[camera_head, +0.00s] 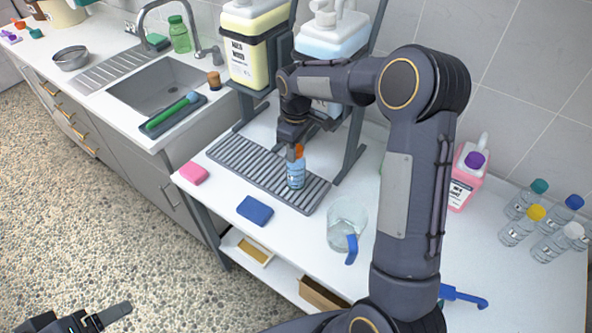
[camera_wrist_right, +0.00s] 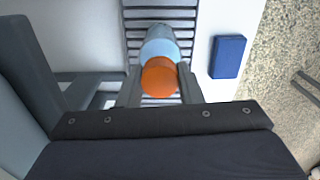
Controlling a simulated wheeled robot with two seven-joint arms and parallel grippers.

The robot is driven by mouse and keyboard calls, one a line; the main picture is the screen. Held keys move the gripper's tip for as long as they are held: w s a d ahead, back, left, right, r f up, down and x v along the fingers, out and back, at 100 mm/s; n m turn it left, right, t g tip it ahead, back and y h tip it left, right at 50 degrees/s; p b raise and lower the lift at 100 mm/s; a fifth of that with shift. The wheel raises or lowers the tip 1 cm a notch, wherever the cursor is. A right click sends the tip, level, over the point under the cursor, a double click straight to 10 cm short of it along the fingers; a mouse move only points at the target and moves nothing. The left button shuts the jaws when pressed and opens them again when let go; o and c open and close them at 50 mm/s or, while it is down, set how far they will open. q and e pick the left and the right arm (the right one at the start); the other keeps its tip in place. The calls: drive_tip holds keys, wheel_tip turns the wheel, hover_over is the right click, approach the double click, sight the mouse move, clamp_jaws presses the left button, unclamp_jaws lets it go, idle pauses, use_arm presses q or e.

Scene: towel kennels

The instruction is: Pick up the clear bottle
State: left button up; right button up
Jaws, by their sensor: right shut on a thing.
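A clear bottle (camera_head: 296,173) with light-blue contents and an orange cap stands upright at the slatted grey drip rack (camera_head: 240,162). My right gripper (camera_head: 297,151) is above it, shut on its upper part near the cap. In the right wrist view the orange cap (camera_wrist_right: 159,77) shows between the two fingers of the right gripper (camera_wrist_right: 158,88), with the pale-blue body beyond over the slats. I cannot tell whether the bottle's base touches the rack. My left gripper (camera_head: 97,318) is low at the bottom left, partly cut off, and its opening is unclear.
Large jugs, one yellow (camera_head: 250,50), stand on a frame behind the rack. A blue sponge (camera_head: 255,210), pink sponge (camera_head: 193,173) and clear pitcher (camera_head: 346,222) are in front. Several capped empty bottles (camera_head: 517,231) and a pink jug (camera_head: 465,180) stand right. A sink (camera_head: 155,85) is left.

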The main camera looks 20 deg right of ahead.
clamp_jaws()
drive_tip(key=shift+r, duration=0.1)
